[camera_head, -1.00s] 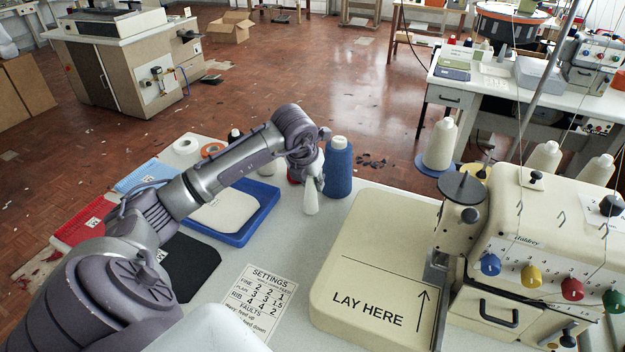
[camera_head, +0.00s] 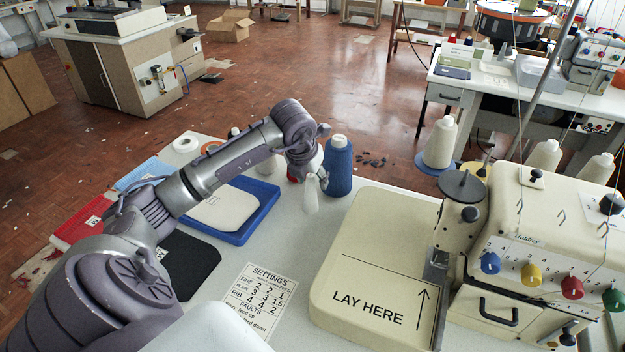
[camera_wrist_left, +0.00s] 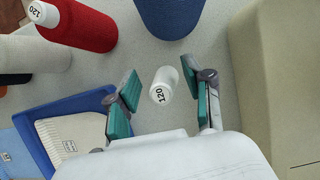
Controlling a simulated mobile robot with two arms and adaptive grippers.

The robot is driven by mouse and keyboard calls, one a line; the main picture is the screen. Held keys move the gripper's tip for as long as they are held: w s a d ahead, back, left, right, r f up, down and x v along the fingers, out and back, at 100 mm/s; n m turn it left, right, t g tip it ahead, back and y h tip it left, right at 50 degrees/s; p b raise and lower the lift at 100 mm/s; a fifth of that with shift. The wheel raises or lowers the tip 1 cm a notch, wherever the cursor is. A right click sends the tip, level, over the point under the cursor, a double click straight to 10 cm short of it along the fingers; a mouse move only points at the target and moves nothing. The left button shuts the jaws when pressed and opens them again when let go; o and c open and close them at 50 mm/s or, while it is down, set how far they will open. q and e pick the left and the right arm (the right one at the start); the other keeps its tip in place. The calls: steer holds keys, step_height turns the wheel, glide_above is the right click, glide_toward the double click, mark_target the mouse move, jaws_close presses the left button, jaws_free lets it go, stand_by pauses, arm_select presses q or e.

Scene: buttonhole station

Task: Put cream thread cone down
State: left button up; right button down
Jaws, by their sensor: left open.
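The cream thread cone (camera_head: 311,195) stands upright on the table, left of the pale machine bed. In the left wrist view the cone (camera_wrist_left: 163,88), its top marked 120, is between the two green-padded fingers, with a gap on each side. My left gripper (camera_head: 312,178) is open around it and partly hides its upper part in the head view. The left gripper (camera_wrist_left: 160,80) also shows in the wrist view. My right gripper is not in view.
A blue cone (camera_head: 338,165) stands close behind the cream one. A red cone (camera_wrist_left: 82,25) and another pale cone (camera_wrist_left: 35,53) are near. A blue tray (camera_head: 236,235) lies left, the settings sheet (camera_head: 258,300) in front. The machine bed (camera_head: 385,250) is clear.

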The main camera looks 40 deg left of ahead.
arm_select(q)
steer(key=v, duration=1.1)
steer(key=shift+r, duration=0.1)
